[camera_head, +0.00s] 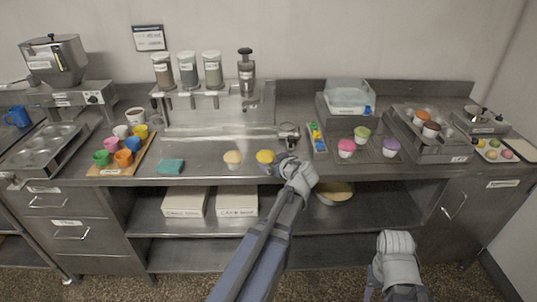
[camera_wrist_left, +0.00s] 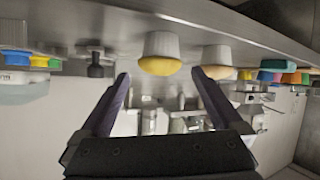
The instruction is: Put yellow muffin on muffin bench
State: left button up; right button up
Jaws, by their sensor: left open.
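The yellow muffin (camera_head: 265,156) stands near the counter's front edge, beside a paler orange muffin (camera_head: 232,157). My left gripper (camera_head: 275,164) is open and empty just right of the yellow muffin. In the left wrist view, which looks upside down, the yellow muffin (camera_wrist_left: 160,60) in its white cup appears between and beyond the spread fingertips (camera_wrist_left: 160,76). The pale muffin (camera_wrist_left: 218,60) is right of it there. A wire rack (camera_head: 378,156) holds pink, green and purple muffins; no label shows whether this is the muffin bench. My right arm shows low right, its fingers out of sight.
A metal stand (camera_head: 440,154) with brown and orange muffins is at the right. A narrow tray of coloured items (camera_head: 317,139) lies between my left gripper and the rack. Coloured cups stand on a wooden board (camera_head: 111,169) at left, near a teal cloth (camera_head: 171,166).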

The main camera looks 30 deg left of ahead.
pick_arm(q)
jog(key=p+v, duration=0.1)
jog(key=v, duration=0.4)
jog(key=shift+f, duration=0.1)
jog(key=s+d+f+m+g+h, duration=0.2)
jog(key=s+d+f+m+h, duration=0.1)
jog(key=s+d, duration=0.4)
jog(key=s+d+f+m+g+h, duration=0.3)
jog(key=s+d+f+m, duration=0.2)
jog(key=d, duration=0.7)
jog(key=s+d+f+m+g+h, duration=0.3)
jog(key=s+d+f+m, duration=0.1)
jog(key=s+d+m, duration=0.4)
jog(key=shift+s+d, duration=0.45)
jog(key=shift+d, duration=0.2)
jog(key=shift+f, duration=0.1)
